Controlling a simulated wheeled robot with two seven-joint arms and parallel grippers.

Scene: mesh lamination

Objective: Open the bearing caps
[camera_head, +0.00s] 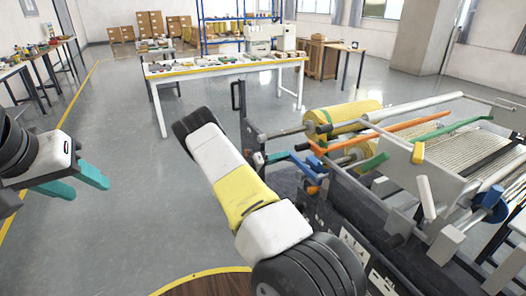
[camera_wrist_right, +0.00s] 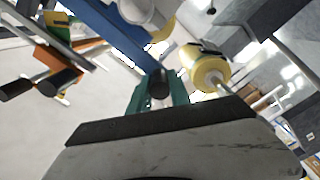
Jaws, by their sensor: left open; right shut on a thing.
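The laminating machine (camera_head: 345,205) stands at the right of the head view, with yellow rolls (camera_head: 345,115) held at its near end. A blue lever (camera_head: 298,163) sticks out toward my right arm at that end. In the right wrist view, my right gripper (camera_wrist_right: 160,92) has its green fingers shut on a black knob (camera_wrist_right: 158,82) beside a blue bar (camera_wrist_right: 112,32). My left gripper (camera_head: 88,188) is open and empty at the left, away from the machine.
An orange block with black handles (camera_wrist_right: 58,68) and a yellow roll (camera_wrist_right: 205,72) lie close to the right gripper. Orange (camera_head: 400,131) and green (camera_head: 450,128) bars cross the machine. A white table (camera_head: 225,68) with items stands behind. The floor between is clear.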

